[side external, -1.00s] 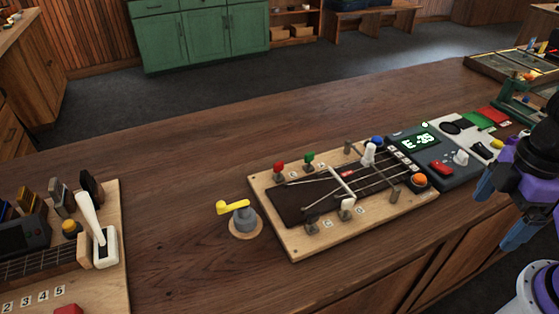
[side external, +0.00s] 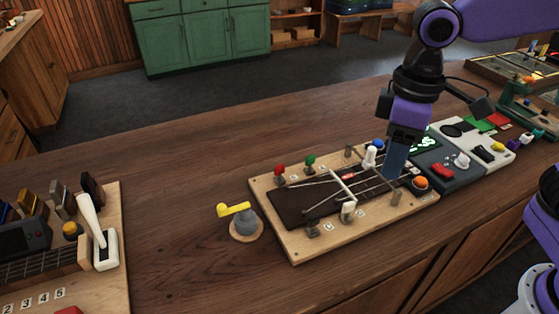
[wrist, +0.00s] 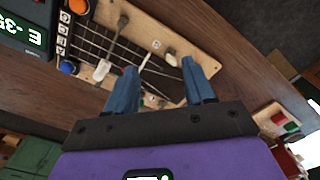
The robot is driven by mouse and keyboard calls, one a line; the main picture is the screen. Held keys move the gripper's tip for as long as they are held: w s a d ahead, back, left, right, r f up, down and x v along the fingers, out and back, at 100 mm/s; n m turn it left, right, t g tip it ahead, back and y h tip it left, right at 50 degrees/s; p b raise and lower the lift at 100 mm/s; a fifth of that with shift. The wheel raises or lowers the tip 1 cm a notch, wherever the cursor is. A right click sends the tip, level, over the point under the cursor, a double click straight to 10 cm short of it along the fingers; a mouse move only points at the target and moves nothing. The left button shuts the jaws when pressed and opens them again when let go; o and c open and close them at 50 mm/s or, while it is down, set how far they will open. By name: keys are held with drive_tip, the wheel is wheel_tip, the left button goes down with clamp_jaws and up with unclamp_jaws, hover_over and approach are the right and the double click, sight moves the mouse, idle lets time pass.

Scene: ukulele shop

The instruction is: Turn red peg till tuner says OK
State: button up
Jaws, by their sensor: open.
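The red peg (side external: 279,170) stands at the far left corner of the wooden string board (side external: 290,244) in the side view, with a green peg (side external: 310,160) to its right. I cannot make out the red peg in the wrist view. The tuner (side external: 440,164) stands at the board's right end. Its display is partly behind my gripper in the side view; in the wrist view the display (wrist: 22,30) shows E and about -35 in green. My gripper (side external: 394,172) is open and empty, above the board's right part, well right of the red peg. Its fingers (wrist: 163,78) point down at the board.
A yellow-handled crank (side external: 236,209) stands left of the board. A fixture with a white lever (side external: 90,216) is farther left. Bare bench lies between.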

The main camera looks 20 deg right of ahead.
sight(279, 165)
drive_tip(key=w+a+r+m, duration=0.3)
drive_tip(key=w+a, duration=0.3)
drive_tip(key=w, duration=0.3)
drive_tip(key=w+a+r+m, duration=0.3)
drive_tip(key=w+a, duration=0.3)
drive_tip(key=w, duration=0.3)
wheel_tip(279, 165, down, 18)
drive_tip(key=shift+s+r, duration=0.1)
clamp_jaws()
